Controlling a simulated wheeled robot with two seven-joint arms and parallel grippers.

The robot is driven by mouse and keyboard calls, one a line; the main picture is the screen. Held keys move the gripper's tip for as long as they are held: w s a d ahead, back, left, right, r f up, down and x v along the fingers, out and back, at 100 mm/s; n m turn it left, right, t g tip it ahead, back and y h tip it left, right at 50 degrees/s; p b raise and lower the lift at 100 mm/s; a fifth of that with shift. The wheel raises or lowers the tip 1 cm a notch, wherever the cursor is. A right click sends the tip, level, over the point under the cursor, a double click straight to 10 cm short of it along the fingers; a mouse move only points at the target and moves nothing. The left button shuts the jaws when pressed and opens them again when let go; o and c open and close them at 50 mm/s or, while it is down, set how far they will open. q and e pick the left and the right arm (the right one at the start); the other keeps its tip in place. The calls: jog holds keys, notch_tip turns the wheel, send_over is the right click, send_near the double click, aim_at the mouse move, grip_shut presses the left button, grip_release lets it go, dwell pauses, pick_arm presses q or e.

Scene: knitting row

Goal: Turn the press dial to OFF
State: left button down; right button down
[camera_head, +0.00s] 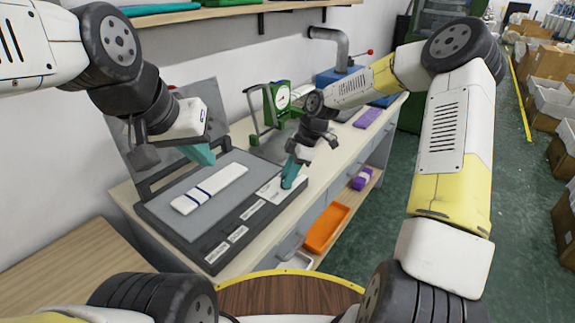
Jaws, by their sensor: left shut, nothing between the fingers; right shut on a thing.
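The press (184,242) lies on the workbench with its lid (118,139) raised at the back. A white piece with dark stripes (187,203) lies flat on its grey bed. A white dial plate (268,191) is at the right end of the front strip. My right gripper (289,180) points down there, shut, with its teal fingertips on the dial. They hide the dial, so its setting cannot be read. My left gripper (203,154) is shut and empty, above the rear of the press bed, apart from it.
Several white labels (238,233) line the front strip. A green scale (277,100) stands behind my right gripper, and a blue machine (340,76) is further back. An orange tray (326,228) sits on the lower shelf.

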jog(key=shift+d+f+n, duration=0.1)
jog(key=shift+n, duration=0.2)
jog(key=c, duration=1)
grip_release()
jog(key=shift+c, duration=0.2)
jog(key=v, duration=0.7)
jog(key=shift+r, duration=0.45)
jog(key=shift+d, duration=0.1)
